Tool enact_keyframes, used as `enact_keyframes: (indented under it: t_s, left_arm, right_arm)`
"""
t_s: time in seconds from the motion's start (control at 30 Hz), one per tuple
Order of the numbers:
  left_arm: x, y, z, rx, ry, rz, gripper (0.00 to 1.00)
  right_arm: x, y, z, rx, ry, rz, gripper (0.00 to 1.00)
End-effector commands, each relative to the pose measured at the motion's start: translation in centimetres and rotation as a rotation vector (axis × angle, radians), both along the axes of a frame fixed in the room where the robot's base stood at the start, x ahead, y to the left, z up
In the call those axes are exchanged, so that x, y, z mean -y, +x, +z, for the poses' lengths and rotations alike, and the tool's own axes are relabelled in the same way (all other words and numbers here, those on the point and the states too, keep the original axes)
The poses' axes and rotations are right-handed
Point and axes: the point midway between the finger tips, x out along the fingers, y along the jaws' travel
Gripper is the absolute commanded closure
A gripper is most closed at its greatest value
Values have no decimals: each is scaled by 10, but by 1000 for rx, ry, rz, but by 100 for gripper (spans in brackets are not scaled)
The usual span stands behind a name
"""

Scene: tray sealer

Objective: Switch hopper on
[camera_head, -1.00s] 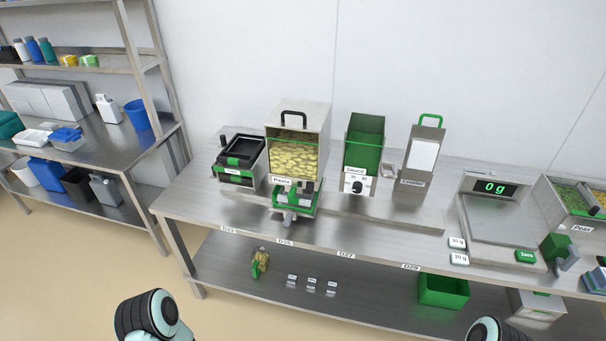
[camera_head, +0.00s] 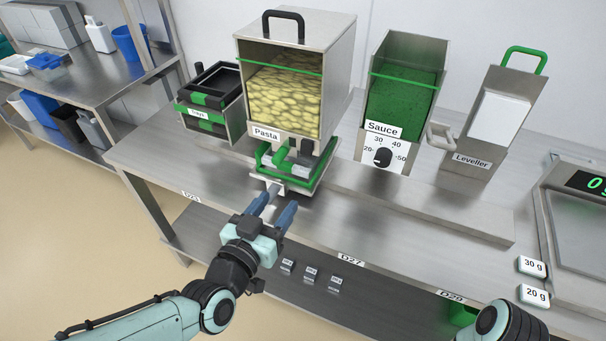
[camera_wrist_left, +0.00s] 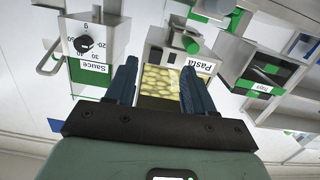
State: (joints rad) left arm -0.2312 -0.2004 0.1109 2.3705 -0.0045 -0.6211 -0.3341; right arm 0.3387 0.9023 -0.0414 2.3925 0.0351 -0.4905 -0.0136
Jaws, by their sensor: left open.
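The pasta hopper (camera_head: 328,85) is a metal box with a black top handle and a window full of yellow pasta. At its foot are a green frame (camera_head: 312,175) and small grey and dark parts; I cannot tell which is a switch. The left gripper (camera_head: 279,199) is open and empty, just in front of and below this foot, its tips close to the front edge; contact is unclear. In the left wrist view the hopper's pasta (camera_wrist_left: 160,82) shows upside down between the open fingers (camera_wrist_left: 161,70). The right gripper is out of view.
Right of the hopper stand a green sauce dispenser (camera_head: 405,105) with a black dial and a leveller (camera_head: 500,115) with a green handle. Black trays (camera_head: 210,95) stand left. A scale (camera_head: 580,220) is at far right. Small blocks (camera_head: 311,275) lie on the lower shelf.

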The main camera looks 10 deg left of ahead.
Motion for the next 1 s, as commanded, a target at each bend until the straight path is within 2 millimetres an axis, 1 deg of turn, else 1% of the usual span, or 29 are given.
enact_keyframes:
  t_s: [0.03, 0.1, 0.17, 0.27, 0.37, 0.7, 0.83, 1.0]
  left_arm:
    - [-1, -2, 8, 46, 4, -1, 47]
    - [-2, -5, 19, 85, 10, -1, 47]
    - [-2, -5, 25, 102, 13, -2, 47]
    - [1, 2, 27, 108, 16, -2, 47]
    - [6, 17, 26, 106, 16, -3, 47]
    - [28, 85, 26, 105, 14, -2, 47]
    - [34, 104, 26, 104, 14, -3, 47]
    - [38, 117, 27, 105, 15, -2, 47]
  right_arm:
    - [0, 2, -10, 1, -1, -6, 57]
    - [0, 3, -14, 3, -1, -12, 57]
    - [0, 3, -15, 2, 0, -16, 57]
    - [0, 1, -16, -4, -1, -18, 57]
    - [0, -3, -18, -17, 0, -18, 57]
    - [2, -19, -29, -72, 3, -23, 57]
    - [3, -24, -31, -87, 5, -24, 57]
    - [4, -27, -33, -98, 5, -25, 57]
